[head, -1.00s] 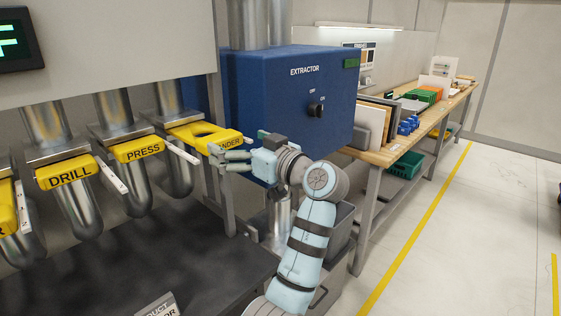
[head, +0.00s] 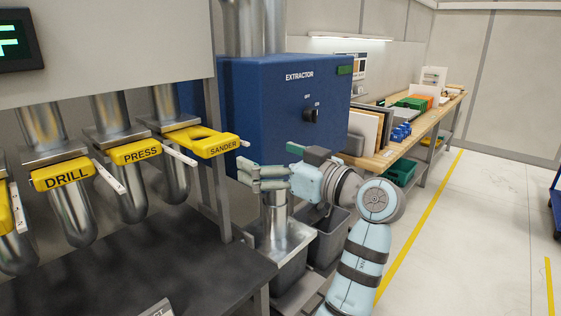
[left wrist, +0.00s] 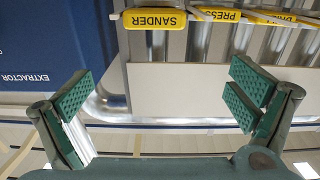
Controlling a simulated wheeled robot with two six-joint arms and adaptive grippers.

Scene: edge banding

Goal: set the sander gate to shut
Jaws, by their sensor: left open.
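The yellow SANDER gate handle (head: 222,147) sits on the rightmost duct in the head view. It sticks out further from its duct than the PRESS handle, and a gap shows in its yellow plate. In the left wrist view the SANDER label (left wrist: 155,18) shows upside down at the top edge, beyond the fingers. My left gripper (head: 247,180) is open and empty, below and to the right of the SANDER handle and apart from it. Its spread green-padded fingers (left wrist: 160,95) have nothing between them in the left wrist view. My right gripper is out of view.
The PRESS handle (head: 136,152) and DRILL handle (head: 64,174) are to the left. The blue extractor box (head: 275,105) stands behind my gripper, with grey bins (head: 328,238) below. A dark tabletop (head: 150,265) lies in front. A wooden workbench (head: 385,158) runs along the right.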

